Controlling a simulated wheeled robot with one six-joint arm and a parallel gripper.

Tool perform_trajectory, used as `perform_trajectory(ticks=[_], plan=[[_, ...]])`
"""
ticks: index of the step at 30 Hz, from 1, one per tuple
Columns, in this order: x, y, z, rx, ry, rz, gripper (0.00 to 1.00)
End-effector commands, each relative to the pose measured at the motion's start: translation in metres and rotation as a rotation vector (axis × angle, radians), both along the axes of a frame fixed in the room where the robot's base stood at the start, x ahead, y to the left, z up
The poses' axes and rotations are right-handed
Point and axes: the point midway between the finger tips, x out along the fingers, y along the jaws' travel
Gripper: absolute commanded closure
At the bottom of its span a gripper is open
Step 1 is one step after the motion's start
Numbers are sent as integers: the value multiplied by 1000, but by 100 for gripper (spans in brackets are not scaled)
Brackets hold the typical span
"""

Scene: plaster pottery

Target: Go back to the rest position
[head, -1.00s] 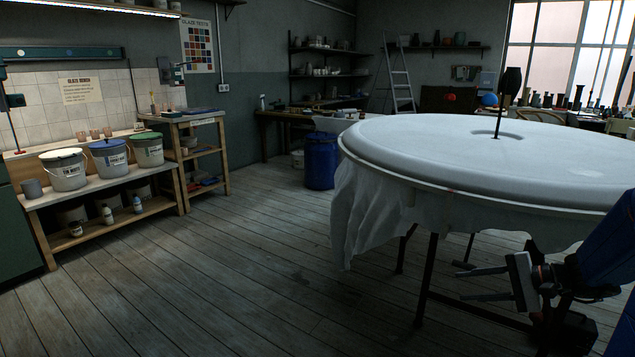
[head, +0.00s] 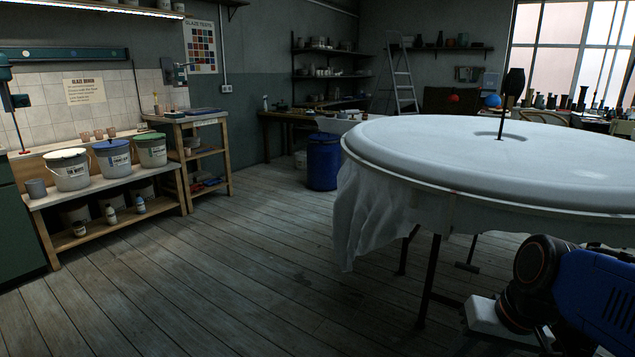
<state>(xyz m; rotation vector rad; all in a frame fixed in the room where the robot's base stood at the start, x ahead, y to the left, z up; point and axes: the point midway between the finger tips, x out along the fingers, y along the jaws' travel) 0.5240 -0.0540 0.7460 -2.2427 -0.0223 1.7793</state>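My gripper (head: 495,318) is at the bottom right of the head view, low in front of the round white table. Its pale block shows beside the black joint and blue link of my arm. Its fingers are mostly hidden or cut off by the bottom edge, so its opening does not show clearly. I see nothing held in the part that shows.
The round white covered table (head: 420,150) fills the right, with cloth (head: 365,215) hanging from its rim and dark legs beneath. A bench with lidded buckets (head: 110,158) stands left. A blue barrel (head: 323,162) stands behind. The wooden floor between is clear.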

Motion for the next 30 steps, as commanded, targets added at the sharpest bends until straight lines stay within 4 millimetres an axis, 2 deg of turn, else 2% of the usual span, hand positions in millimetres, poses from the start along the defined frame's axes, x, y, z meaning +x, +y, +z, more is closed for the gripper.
perform_trajectory(ticks=[3, 9, 30], plan=[[-16, -4, 6, -97, -68, 63, 65], [-30, -12, 13, -210, -156, 126, 65], [-34, -16, 16, -243, -184, 143, 65]])
